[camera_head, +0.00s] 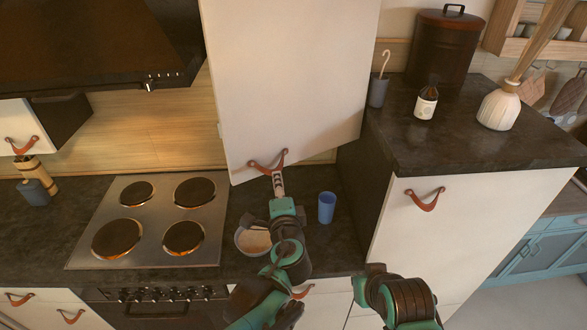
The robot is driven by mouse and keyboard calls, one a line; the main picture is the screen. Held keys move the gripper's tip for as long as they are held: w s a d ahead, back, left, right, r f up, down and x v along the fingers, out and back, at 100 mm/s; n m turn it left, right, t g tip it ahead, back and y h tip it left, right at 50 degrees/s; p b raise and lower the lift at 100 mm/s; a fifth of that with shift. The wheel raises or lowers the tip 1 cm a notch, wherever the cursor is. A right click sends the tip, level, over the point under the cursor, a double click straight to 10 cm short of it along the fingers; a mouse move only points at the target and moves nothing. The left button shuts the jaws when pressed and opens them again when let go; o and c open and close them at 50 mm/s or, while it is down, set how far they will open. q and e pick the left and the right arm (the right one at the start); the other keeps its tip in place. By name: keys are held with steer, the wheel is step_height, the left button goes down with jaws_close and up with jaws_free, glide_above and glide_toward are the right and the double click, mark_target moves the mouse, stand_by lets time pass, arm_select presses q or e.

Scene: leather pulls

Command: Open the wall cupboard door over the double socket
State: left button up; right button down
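The white wall cupboard door (290,70) fills the upper middle of the head view. Its lower edge slopes, with the left side lower and seemingly nearer to me, so it looks partly swung out. A red-brown leather pull (256,167) is fixed near its lower left corner. My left gripper (277,174) is at this pull, its narrow fingers close together and seemingly shut on the strap. The finger contact is small and partly hidden. The double socket cannot be made out clearly. My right arm shows at the lower right, but its gripper is out of view.
A blue cup (327,207) and a bowl (250,238) stand on the dark counter below the door, close to my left arm. A hob (150,220) lies to the left.

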arm_select(q)
steer(key=w, duration=0.2)
steer(key=w+f, duration=0.1)
steer(key=w, duration=0.2)
steer(key=w+a, duration=0.1)
steer(key=w, duration=0.1)
steer(key=shift+w+f+b, duration=0.25)
steer(key=shift+f+b, duration=0.05)
steer(key=shift+b, duration=0.05)
jaws_close()
